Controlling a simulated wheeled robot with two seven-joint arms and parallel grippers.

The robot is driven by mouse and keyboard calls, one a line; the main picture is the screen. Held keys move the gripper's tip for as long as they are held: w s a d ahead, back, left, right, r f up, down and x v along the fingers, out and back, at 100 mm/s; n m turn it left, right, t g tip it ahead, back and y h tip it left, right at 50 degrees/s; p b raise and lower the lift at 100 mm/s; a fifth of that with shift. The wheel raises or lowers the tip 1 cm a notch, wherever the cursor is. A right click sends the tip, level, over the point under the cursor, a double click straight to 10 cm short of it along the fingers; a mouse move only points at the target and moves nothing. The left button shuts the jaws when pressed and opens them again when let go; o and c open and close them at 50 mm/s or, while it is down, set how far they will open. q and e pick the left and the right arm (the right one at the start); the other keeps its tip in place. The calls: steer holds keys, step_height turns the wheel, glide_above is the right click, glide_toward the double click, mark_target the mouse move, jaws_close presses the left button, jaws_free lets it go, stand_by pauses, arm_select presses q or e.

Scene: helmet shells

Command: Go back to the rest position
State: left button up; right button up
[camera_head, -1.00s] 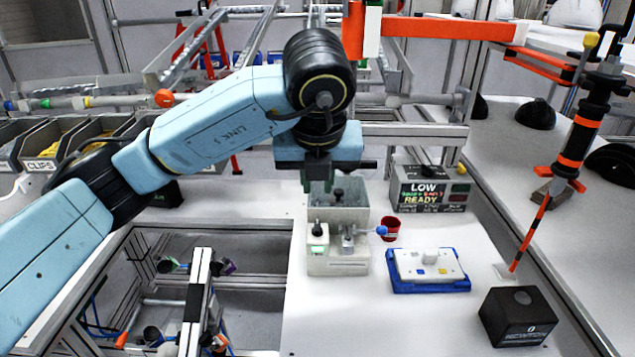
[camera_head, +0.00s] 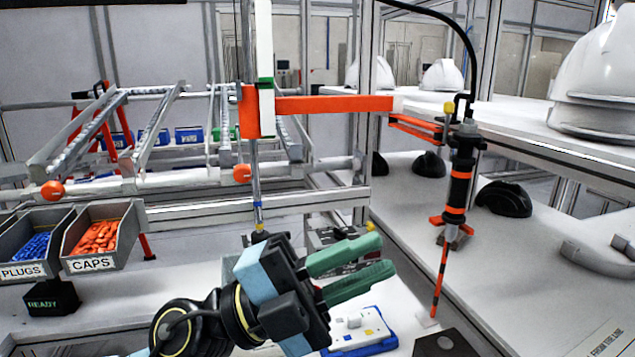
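My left gripper (camera_head: 384,256) shows low in the middle of the head view, at the end of my arm coming up from the bottom edge. Its two green fingers point right and lie apart, with a gap between them. I see nothing held in it. It is raised in front of the work table (camera_head: 180,290) and covers much of the fixture area behind it. My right gripper is out of the picture.
A blue-edged white device (camera_head: 362,328) and a black box (camera_head: 445,342) lie below the gripper. A hanging screwdriver (camera_head: 459,185) stands to the right. Bins of plugs (camera_head: 35,270) and caps (camera_head: 105,255) are at left. White helmet shells (camera_head: 590,80) sit on the upper right shelf.

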arm_select(q)
steer(key=w+a+f+n+t+y, duration=0.35)
steer(key=a+n+t+y, duration=0.4)
steer(key=n+t, duration=0.35)
steer(key=w+a+f+n+t+y, duration=0.3)
steer(key=w+a+n+t+y, duration=0.2)
steer(key=a+n+t+y, duration=0.65)
steer(key=s+a+f+n+g+y, duration=0.15)
steer(key=f+n+g, duration=0.25)
steer(key=f, duration=0.4)
steer(key=a+f+n+g+y, duration=0.25)
steer(key=f+n+g, duration=0.2)
steer(key=f, duration=0.35)
steer(key=s+a+f+g, duration=0.3)
steer(key=s+f+g, duration=0.9)
steer(key=s+f, duration=0.8)
steer(key=s+f+g+b, duration=0.1)
steer(key=s+f, duration=0.2)
steer(key=f, duration=2.1)
steer(key=s+a+f+g, duration=0.1)
steer(key=s+a+f, duration=0.1)
steer(key=s+f, duration=1.3)
steer(key=shift+s+a+g+b, duration=0.3)
steer(key=shift+s+a+b, duration=0.1)
steer(key=shift+s, duration=0.25)
